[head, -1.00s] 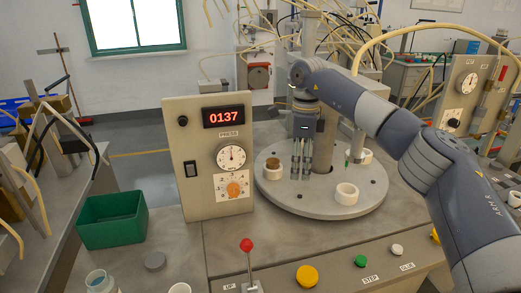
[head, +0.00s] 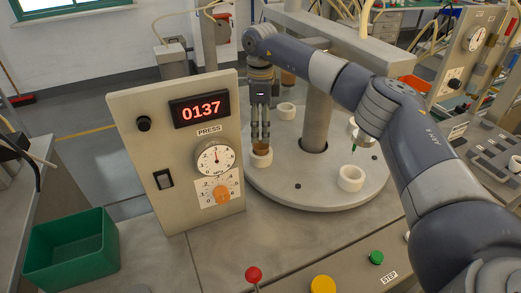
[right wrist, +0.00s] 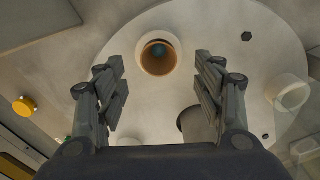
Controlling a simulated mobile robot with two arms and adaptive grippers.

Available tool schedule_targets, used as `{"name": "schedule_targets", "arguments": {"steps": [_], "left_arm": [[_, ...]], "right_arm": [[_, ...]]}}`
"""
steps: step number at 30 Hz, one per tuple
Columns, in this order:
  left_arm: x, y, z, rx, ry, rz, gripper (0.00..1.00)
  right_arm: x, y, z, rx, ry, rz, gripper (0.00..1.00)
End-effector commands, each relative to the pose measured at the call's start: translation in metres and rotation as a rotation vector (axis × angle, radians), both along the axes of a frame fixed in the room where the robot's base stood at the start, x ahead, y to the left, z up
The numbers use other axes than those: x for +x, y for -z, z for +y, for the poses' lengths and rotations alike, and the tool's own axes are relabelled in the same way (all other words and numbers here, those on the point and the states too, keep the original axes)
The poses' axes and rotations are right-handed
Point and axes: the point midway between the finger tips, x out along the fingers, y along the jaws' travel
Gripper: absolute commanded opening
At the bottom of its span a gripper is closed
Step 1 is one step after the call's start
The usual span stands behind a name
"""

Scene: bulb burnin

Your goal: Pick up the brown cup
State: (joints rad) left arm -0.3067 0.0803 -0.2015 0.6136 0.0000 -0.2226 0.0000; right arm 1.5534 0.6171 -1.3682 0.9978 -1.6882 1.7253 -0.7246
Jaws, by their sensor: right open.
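The brown cup (head: 261,147) sits in a white ring holder (head: 261,160) at the left side of the round grey turntable (head: 309,200). In the right wrist view the cup (right wrist: 158,58) shows from above as a round brown opening with a dark greenish inside. My right gripper (head: 260,139) points down over the cup, its fingers partly covering it in the head view. In the wrist view the right gripper (right wrist: 160,85) is open and empty, with the cup beyond and between its fingertips. Contact with the cup cannot be told. My left gripper is not in view.
Other white rings (head: 351,178) stand on the turntable. A grey column (head: 318,115) rises from its middle. The press panel (head: 185,150), reading 0137, stands close left of the cup. A green bin (head: 72,252) and a red-knobbed lever (head: 254,274) are nearer.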

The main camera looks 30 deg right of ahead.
Motion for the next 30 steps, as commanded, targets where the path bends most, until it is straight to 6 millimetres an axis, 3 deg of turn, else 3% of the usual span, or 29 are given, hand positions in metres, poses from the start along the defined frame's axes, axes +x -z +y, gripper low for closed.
{"name": "schedule_targets", "arguments": {"steps": [12,21,27,30], "left_arm": [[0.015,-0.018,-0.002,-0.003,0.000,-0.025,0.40],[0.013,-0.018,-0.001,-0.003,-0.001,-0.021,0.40],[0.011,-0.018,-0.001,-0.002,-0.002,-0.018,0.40],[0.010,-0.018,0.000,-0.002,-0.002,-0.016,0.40]], "right_arm": [[-0.005,0.048,-0.001,0.000,0.000,0.002,0.63],[-0.004,0.056,-0.001,0.000,0.000,-0.001,0.63],[-0.004,0.055,-0.001,0.000,0.000,-0.001,0.33],[-0.004,0.055,-0.001,0.000,0.000,-0.001,0.29]]}}
